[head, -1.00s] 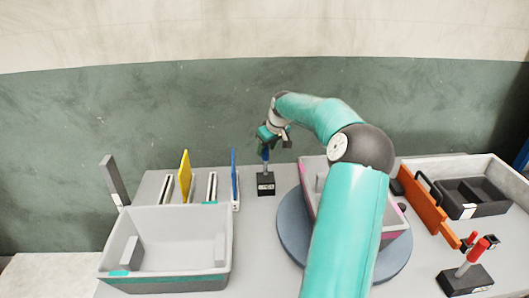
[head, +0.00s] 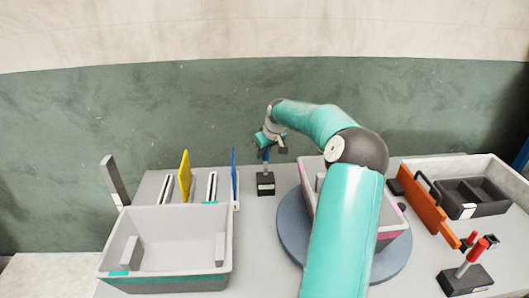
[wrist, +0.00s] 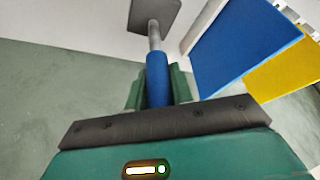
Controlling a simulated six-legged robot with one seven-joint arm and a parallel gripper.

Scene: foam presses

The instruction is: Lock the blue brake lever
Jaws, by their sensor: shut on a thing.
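The blue brake lever (head: 265,157) stands on a black base block (head: 265,184) with a white label, near the back of the table. My gripper (head: 266,150) is at the top of the lever, coming from above. In the wrist view the lever's blue handle (wrist: 157,78) runs between my gripper's fingers (wrist: 157,88), and its grey rod leads to the dark base plate (wrist: 154,14). My gripper is shut on the handle. The handle's end is hidden behind the gripper body.
A blue panel (head: 234,178) and a yellow panel (head: 185,175) stand left of the lever. A grey bin (head: 165,252) is in front of them. A round turntable (head: 291,222) with a pink-edged bin is right. A red-handled lever (head: 472,255) stands front right.

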